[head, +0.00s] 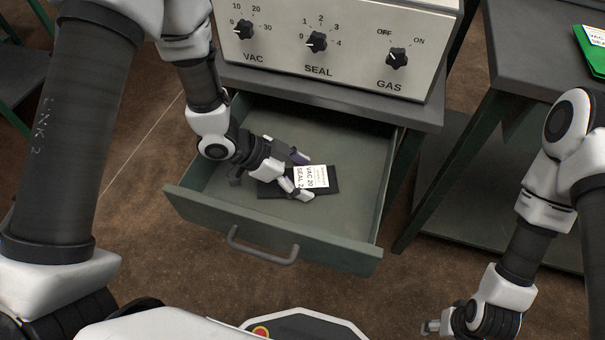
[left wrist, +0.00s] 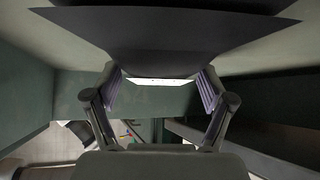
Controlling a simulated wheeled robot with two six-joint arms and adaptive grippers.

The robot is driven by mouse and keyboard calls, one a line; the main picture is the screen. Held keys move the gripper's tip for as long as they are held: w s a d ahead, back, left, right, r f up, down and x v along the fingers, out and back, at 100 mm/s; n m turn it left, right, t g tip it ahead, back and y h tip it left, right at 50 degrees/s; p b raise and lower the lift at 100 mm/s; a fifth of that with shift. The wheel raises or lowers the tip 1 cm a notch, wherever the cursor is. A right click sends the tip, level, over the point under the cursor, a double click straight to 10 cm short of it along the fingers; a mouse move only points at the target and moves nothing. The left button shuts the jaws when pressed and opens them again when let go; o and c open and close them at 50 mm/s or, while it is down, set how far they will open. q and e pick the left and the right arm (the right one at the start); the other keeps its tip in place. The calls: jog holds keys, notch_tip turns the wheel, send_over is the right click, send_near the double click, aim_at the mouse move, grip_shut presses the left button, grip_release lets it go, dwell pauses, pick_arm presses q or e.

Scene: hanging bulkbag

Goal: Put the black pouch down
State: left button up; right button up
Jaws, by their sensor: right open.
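The black pouch (head: 330,179), with a white label reading VAC 20 SEAL 2, lies in the open drawer (head: 225,206). My left gripper (head: 300,174) reaches down into the drawer at the pouch. Its fingers are spread apart, and the nearer one overlaps the pouch. In the left wrist view the left gripper (left wrist: 160,88) shows its two fingers wide apart, with a dark sheet-like shape above them and a pale strip between them; contact with the pouch cannot be made out. My right gripper (head: 432,327) is at the bottom right, open and away from the drawer.
Above the drawer stands a machine (head: 340,45) with VAC, SEAL and GAS knobs. The drawer handle (head: 262,250) sticks out in front. A dark table (head: 540,50) at right carries a green item (head: 592,55) with a label. The drawer floor around the pouch is mostly bare.

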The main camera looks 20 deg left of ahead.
dwell(0.3)
pick_arm(q)
jog(key=shift+r, duration=0.2)
jog(key=p+v, duration=0.4)
jog(key=v, duration=0.7)
jog(key=shift+w+d+r+p, duration=0.1)
jog(key=shift+r+p, duration=0.05)
jog(key=shift+p, duration=0.25)
jog(key=shift+s+a+r, duration=0.1)
jog(key=shift+s+a, duration=0.1)
jog(key=shift+a, duration=0.25)
